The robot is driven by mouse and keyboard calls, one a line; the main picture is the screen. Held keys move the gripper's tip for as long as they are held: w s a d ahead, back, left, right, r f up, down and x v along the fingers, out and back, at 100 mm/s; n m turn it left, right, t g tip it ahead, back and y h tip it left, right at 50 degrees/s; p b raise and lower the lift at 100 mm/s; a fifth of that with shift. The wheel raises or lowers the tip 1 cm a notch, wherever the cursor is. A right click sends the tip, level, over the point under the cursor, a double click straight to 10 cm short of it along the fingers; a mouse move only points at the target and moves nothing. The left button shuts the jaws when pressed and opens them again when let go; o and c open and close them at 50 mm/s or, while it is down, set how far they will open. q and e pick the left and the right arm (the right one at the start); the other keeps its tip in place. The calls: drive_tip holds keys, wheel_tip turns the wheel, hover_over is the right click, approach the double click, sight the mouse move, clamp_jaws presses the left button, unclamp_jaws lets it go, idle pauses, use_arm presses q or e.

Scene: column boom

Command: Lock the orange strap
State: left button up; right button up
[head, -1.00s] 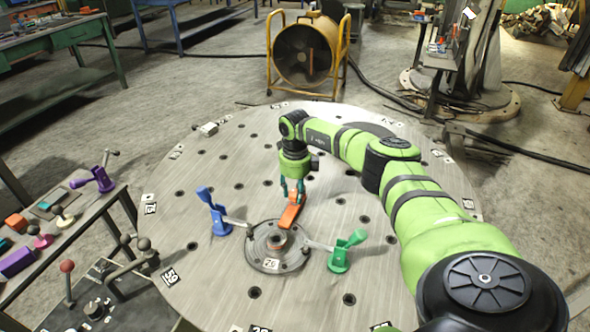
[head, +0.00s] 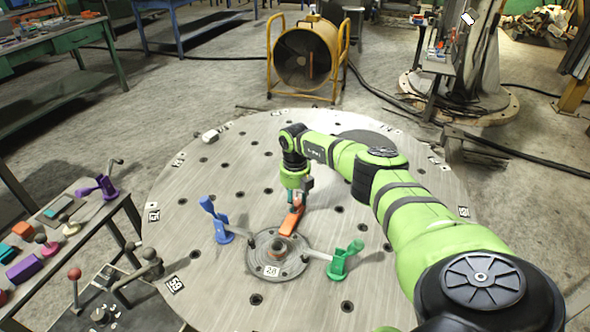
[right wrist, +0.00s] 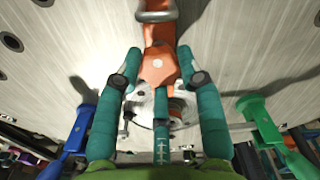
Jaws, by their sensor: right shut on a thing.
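The orange strap (head: 290,220) lies on the round steel table, at the far side of the central hub (head: 272,268), its near end at the hub. My right gripper (head: 297,197) points down at its far part. In the right wrist view, the teal fingers (right wrist: 158,60) are on both sides of the orange strap (right wrist: 158,72), shut on it. The fingers and wrist partly cover the strap in the head view. Whether it is locked cannot be told. My left gripper is not in view.
A blue strap lever (head: 217,220) stands left of the hub and a green one (head: 345,262) right of it, both handles raised. The steel table (head: 225,180) is otherwise mostly clear. A side bench (head: 90,215) with coloured parts stands at the left.

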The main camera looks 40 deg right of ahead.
sight(295, 201)
drive_tip(key=shift+m, duration=0.5)
drive_tip(key=o, duration=0.9)
wheel_tip(295, 201, up, 12)
idle(0.7)
